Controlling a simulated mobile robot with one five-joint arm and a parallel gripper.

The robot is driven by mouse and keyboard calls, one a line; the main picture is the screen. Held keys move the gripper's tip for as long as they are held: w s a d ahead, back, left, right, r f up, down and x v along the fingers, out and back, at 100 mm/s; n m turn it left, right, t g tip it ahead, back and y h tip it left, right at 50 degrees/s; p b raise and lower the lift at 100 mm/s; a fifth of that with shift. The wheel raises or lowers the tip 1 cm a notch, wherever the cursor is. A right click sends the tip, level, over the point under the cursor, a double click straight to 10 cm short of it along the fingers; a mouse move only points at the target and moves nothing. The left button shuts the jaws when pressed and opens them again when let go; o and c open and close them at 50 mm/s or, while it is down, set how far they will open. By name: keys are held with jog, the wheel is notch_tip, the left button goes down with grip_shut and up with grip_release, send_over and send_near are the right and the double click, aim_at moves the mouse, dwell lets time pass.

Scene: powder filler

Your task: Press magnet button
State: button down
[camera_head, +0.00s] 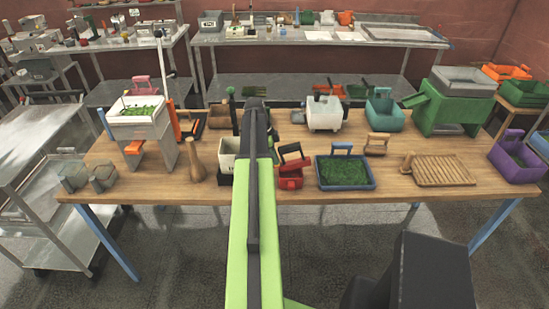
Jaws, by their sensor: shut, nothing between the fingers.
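My green and black arm reaches forward over the wooden table, and my gripper (254,104) is at its far dark end, small and seen from behind. It is shut and empty, above the table's middle. A white machine (142,128) with a tray of green bits on top and orange parts stands at the left. A green machine (452,103) with a grey top stands at the back right. I cannot make out a magnet button on either. A dark post with a green knob (231,92) stands just left of my gripper, and my arm may hide more behind it.
The wooden table (400,185) also bears a brown bottle shape (197,160), a red basket (290,180), a blue tray (345,172), a ribbed wooden board (437,170) and a purple bin (515,160). Metal benches stand behind. Bare wood shows along the front edge.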

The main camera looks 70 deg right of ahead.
jog(key=p+v, duration=1.6)
jog(key=v, duration=0.1)
jog(key=shift+r, duration=0.2)
jog(key=shift+s, duration=0.1)
